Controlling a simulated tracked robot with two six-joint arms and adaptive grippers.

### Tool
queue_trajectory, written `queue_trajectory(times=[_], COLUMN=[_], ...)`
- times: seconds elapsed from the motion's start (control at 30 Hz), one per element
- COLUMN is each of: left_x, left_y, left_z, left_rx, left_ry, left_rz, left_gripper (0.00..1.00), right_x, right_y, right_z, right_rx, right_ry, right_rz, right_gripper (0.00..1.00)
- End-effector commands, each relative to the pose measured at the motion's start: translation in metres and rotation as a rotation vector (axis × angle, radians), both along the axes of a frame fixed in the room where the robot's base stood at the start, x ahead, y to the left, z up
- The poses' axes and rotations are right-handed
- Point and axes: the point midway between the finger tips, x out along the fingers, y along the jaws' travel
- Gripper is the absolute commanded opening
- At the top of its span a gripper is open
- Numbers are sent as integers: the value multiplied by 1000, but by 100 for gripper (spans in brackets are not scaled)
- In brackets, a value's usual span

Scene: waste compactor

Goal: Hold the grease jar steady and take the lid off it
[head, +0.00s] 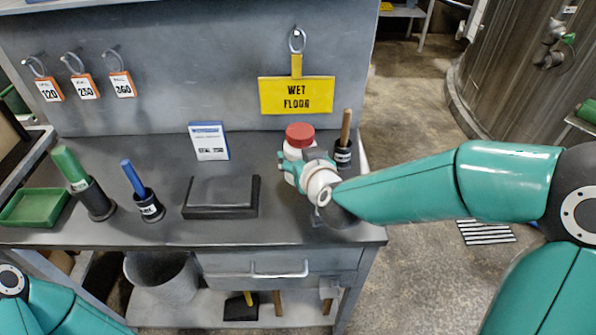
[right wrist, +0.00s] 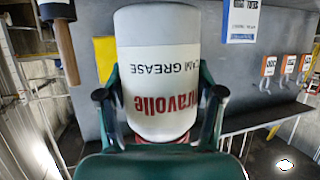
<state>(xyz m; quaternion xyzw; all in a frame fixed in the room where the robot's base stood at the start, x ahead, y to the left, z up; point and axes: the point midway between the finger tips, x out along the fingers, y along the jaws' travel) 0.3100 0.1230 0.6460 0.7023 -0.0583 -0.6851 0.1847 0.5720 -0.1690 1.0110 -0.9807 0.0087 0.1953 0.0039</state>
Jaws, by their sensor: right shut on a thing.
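The grease jar (head: 291,153) is white with a red lid (head: 300,134) on top, and it stands upright at the right part of the bench in the head view. My right gripper (head: 303,166) is shut around the jar body, below the lid. In the right wrist view the jar (right wrist: 158,65) appears upside down, with its label readable as grease, between the two fingers of my right gripper (right wrist: 160,95). The gripper hides the jar's lower part in the head view, so I cannot tell if it touches the bench. My left gripper is out of view.
The bench (head: 230,228) holds a black block (head: 220,195), a blue-handled tool (head: 133,178), a green-handled tool (head: 70,165) and a green tray (head: 35,207). A yellow sign (head: 296,95) hangs above.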

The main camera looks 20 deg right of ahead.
Motion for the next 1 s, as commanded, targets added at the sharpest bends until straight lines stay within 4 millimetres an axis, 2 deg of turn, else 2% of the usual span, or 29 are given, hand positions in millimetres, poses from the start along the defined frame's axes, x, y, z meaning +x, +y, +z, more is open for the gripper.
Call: queue_trajectory(times=[0.03, 0.1, 0.23, 0.4, 0.6, 0.87, 0.9, 1.0], left_x=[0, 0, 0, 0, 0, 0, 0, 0], left_y=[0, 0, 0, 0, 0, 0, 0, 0], left_z=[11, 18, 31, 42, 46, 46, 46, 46], left_rx=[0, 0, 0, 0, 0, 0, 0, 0], left_ry=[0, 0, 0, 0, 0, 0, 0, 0], left_rz=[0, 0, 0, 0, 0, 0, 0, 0], left_gripper=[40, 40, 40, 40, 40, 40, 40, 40], right_x=[1, 1, 1, 1, 1, 1, 1, 1], right_y=[0, 0, 0, 0, 1, 0, 0, 0], right_z=[24, 44, 75, 100, 110, 110, 110, 110], right_rx=[2, 3, 1, 1, -2, -1, -1, -1], right_ry=[-10, -9, -7, -4, -2, -2, -2, -2], right_rz=[-1, -1, 0, 0, 1, 0, 0, 0], right_gripper=[17, 17, 17, 17, 17, 17, 64, 47])
